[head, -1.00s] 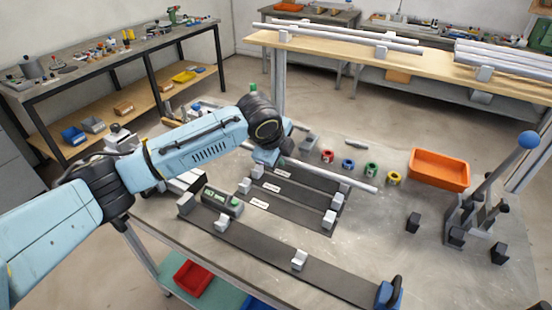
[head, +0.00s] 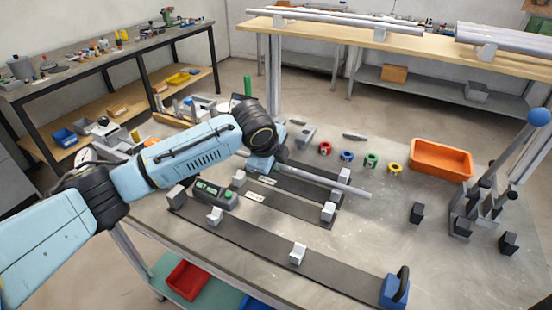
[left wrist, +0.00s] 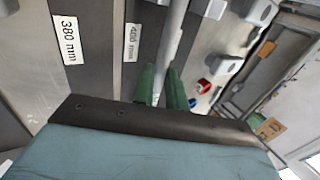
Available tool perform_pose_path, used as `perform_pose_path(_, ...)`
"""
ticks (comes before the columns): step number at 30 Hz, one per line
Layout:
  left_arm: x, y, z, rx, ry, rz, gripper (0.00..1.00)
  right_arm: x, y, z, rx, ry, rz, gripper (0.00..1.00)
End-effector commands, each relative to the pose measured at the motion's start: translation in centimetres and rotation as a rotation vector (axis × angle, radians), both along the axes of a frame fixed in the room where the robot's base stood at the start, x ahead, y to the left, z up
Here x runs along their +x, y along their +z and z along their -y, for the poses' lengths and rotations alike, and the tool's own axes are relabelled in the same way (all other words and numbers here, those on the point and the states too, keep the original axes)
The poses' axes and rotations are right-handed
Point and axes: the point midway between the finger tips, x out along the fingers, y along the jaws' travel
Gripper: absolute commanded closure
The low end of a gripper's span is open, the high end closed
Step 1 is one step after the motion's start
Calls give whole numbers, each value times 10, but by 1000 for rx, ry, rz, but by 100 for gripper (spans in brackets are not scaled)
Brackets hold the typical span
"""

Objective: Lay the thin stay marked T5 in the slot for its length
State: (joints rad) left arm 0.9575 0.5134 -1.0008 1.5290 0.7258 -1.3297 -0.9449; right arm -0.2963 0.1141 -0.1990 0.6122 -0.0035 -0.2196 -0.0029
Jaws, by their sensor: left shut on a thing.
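My left gripper (head: 264,163) is shut on a thin grey stay (head: 335,182), whose right end reaches out over the table. In the left wrist view the green fingers (left wrist: 165,88) sit on both sides of the stay (left wrist: 172,35). No T5 mark can be read on it. Dark slot strips with pale end blocks lie under and in front of the gripper; one has a block (head: 328,212) at its right end. The wrist view shows labels reading 380 mm (left wrist: 68,40) and 400 mm (left wrist: 133,42), with the stay beside the 400 mm one. Whether the stay touches a block cannot be told.
A long strip (head: 255,243) with blocks runs along the front to a blue stop (head: 394,290). Coloured rings (head: 347,156), an orange bin (head: 441,160) and a blue-knobbed lever fixture (head: 480,205) stand to the right. The mid-right table is mostly clear.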

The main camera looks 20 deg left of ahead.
Motion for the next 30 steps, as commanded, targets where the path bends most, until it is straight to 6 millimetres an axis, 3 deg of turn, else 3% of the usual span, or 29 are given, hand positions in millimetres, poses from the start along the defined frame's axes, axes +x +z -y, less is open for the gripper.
perform_pose_path(11,0,-5,0,0,0,0,100,0,-1,-2,2,-1,1,67)
perform_pose_path(12,0,-5,0,0,0,0,85,0,-1,-3,3,-2,0,67)
perform_pose_path(18,0,-5,0,-1,0,0,61,0,-1,-5,7,-2,1,67)
perform_pose_path(26,-1,-5,0,0,0,-1,61,1,-1,-5,7,-3,2,67)
perform_pose_path(30,-5,5,-1,-1,0,1,61,1,2,-5,7,-3,2,67)
